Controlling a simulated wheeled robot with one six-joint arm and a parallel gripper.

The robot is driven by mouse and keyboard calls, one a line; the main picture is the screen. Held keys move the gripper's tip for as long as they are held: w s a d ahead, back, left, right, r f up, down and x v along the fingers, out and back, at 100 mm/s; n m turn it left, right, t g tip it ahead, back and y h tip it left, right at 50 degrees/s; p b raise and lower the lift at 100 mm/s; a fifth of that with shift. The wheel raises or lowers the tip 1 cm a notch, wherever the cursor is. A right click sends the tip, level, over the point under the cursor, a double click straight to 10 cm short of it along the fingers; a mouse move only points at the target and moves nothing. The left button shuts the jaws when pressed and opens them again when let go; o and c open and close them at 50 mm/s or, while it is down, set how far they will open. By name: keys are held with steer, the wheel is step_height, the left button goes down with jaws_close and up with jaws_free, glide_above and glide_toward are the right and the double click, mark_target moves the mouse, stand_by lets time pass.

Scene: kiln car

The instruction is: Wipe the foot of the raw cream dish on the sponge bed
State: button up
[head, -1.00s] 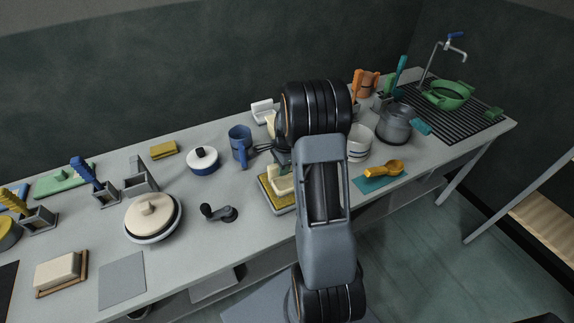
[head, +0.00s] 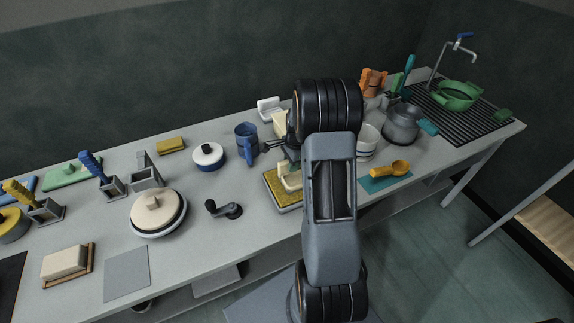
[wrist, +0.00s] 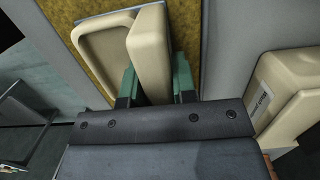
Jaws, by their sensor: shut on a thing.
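The raw cream dish (head: 290,181) is over the yellow sponge bed (head: 274,191), which lies in a pale shallow tray near the table's front edge. In the wrist view, the cream dish (wrist: 152,55) sits between the two green fingertips of my gripper (wrist: 157,86), which is shut on its wall. The sponge bed (wrist: 80,42) shows just behind it. I cannot tell whether the dish's foot touches the sponge. In the head view my arm hides most of the gripper.
A cream block with a label (wrist: 285,92) stands to the right in the wrist view. A blue mug (head: 246,142) is behind the sponge bed and a black crank handle (head: 225,209) to its left. A yellow scoop (head: 391,168) on a teal mat is to the right.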

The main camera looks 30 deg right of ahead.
steer(key=shift+s+d, duration=0.25)
steer(key=shift+d, duration=1.35)
steer(key=shift+s+d, duration=0.2)
steer(key=shift+d, duration=1.35)
steer(key=shift+a, duration=0.15)
steer(key=shift+w+a, duration=0.2)
steer(key=shift+a, duration=1.25)
steer(key=shift+w+a, duration=0.25)
steer(key=shift+a, duration=1.2)
steer(key=shift+w+a, duration=0.2)
steer(key=shift+a, duration=1.25)
steer(key=shift+s+d, duration=0.2)
steer(key=shift+d, duration=1.3)
steer(key=shift+s+d, duration=0.25)
steer(key=shift+d, duration=1.25)
steer(key=shift+s+d, duration=0.2)
steer(key=shift+d, duration=1.3)
steer(key=shift+a, duration=0.2)
steer(key=shift+w+a, duration=0.15)
steer(key=shift+a, duration=0.9)
steer(key=shift+w+a, duration=0.15)
steer(key=shift+a, duration=0.9)
